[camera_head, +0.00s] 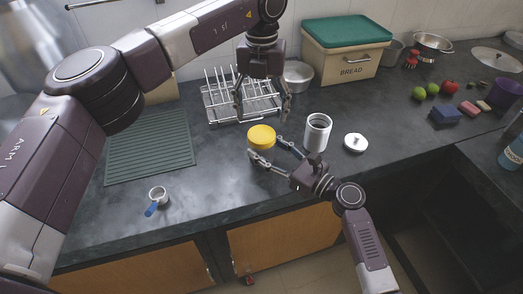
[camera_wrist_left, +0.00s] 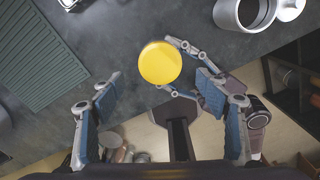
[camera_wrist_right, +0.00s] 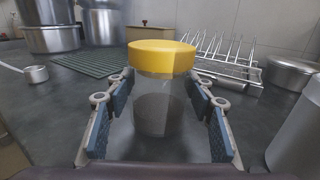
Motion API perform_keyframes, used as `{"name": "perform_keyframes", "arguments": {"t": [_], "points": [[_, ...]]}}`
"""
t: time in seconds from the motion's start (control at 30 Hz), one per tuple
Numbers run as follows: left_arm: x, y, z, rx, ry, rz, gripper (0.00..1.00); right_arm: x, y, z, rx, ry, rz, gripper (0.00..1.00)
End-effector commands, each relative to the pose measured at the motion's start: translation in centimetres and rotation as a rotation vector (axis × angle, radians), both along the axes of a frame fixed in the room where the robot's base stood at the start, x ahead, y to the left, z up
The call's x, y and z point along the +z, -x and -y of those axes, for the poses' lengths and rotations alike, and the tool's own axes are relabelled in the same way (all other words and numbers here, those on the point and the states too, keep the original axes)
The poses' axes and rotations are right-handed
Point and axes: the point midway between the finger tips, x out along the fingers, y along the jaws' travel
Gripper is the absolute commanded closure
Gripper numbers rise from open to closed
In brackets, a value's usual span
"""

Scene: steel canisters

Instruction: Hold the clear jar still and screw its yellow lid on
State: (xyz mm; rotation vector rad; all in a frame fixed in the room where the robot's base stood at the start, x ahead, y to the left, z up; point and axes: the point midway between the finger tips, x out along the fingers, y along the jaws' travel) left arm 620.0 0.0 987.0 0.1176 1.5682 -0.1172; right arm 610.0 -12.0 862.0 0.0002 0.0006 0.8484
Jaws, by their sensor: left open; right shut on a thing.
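The clear jar (camera_wrist_right: 158,108) stands upright on the dark counter with the yellow lid (camera_wrist_right: 161,55) on its top. My right gripper (camera_wrist_right: 160,118) is shut on the jar, one finger on each side of its body. In the head view the yellow lid (camera_head: 261,137) hides most of the jar. My left gripper (camera_head: 263,108) is open and empty, pointing down above and behind the jar. In the left wrist view the lid (camera_wrist_left: 160,63) lies ahead of the open fingers, apart from them. I cannot tell how tightly the lid sits.
A steel canister (camera_head: 317,133) stands just right of the jar, its loose lid (camera_head: 355,143) beside it. A wire rack (camera_head: 238,100) and bread bin (camera_head: 345,65) stand behind. A green mat (camera_head: 150,145) and small cup (camera_head: 157,195) are to the left. The front counter is mostly clear.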

Motion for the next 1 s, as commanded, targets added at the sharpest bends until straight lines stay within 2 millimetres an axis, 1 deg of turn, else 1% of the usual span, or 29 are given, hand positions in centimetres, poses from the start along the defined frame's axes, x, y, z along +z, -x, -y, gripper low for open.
{"name": "perform_keyframes", "arguments": {"t": [0.1,0.2,0.47,0.57,0.67,0.9,1.0], "points": [[0.0,0.0,0.0,0.055,0.0,-0.001,0.32,-0.1,0.0,0.0,0.0,0.001,-0.001,1.0],[0.0,0.0,0.0,0.073,0.0,0.0,0.32,-0.1,0.0,0.0,0.0,0.001,-0.001,1.0],[0.0,0.0,0.0,0.073,0.0,0.0,0.32,-0.1,0.0,0.0,0.0,0.001,-0.001,1.0],[-0.4,0.0,0.0,0.072,0.0,-0.001,0.32,-0.1,0.0,0.0,0.0,0.001,-0.001,1.0],[-1.3,0.0,0.0,0.072,0.0,-0.002,0.32,-0.1,0.0,0.0,0.0,0.001,-0.001,1.0],[-5.1,0.1,0.0,0.072,-0.001,-0.004,0.32,0.0,0.0,0.0,0.0,0.001,-0.001,1.0],[-6.4,0.0,0.0,0.072,0.0,-0.002,0.32,0.0,0.0,0.0,0.0,0.001,-0.001,1.0]]}}
